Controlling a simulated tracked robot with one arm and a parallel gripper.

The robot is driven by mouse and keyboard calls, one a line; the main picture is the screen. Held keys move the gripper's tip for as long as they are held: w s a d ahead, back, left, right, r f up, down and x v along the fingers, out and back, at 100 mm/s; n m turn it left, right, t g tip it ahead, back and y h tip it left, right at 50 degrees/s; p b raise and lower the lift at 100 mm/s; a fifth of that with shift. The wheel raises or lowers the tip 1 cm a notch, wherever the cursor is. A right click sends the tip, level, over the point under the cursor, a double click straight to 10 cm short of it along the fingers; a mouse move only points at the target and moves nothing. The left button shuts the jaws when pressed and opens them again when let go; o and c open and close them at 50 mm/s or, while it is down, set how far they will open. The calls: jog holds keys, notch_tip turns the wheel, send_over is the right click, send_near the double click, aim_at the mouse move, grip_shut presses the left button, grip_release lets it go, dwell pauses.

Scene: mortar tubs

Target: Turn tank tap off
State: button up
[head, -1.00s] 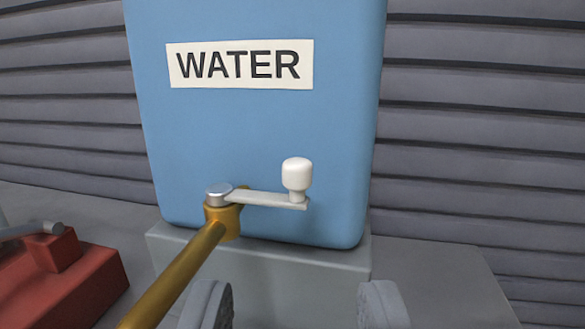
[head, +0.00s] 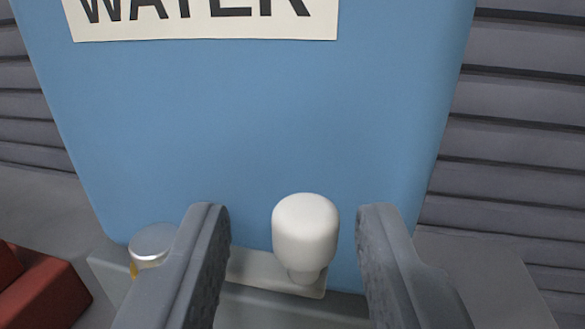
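The blue water tank (head: 250,130) fills the middle of the view, with a white WATER label (head: 200,22) at its top. The tap's lever (head: 255,268) runs sideways, from the silver pivot cap (head: 152,242) at left to a white knob (head: 305,230) standing upright at its right end. My gripper (head: 292,225) is open, with one grey finger left of the knob and one right of it. A gap shows on both sides of the knob. The left finger hides part of the lever, and most of the brass tap body is out of sight.
The tank stands on a grey block (head: 240,308). A red object (head: 45,295) is at the lower left, partly cut off. Grey slatted wall (head: 520,150) lies behind, and a bare grey surface (head: 480,275) is at the right.

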jog(key=shift+w+r, duration=0.1)
jog(key=shift+w, duration=0.55)
jog(key=shift+d, duration=0.1)
grip_shut()
jog(key=shift+w+r+n+y, duration=0.15)
jog(key=shift+n+y, duration=0.35)
jog(key=shift+y, duration=0.3)
jog(key=shift+w+d+n+y+p, duration=0.15)
jog(key=shift+w+n+y+p, duration=0.2)
jog(key=shift+y+p, duration=0.35)
jog(key=shift+n+p, duration=0.25)
jog(key=shift+p, duration=0.15)
jog(key=shift+y, duration=0.4)
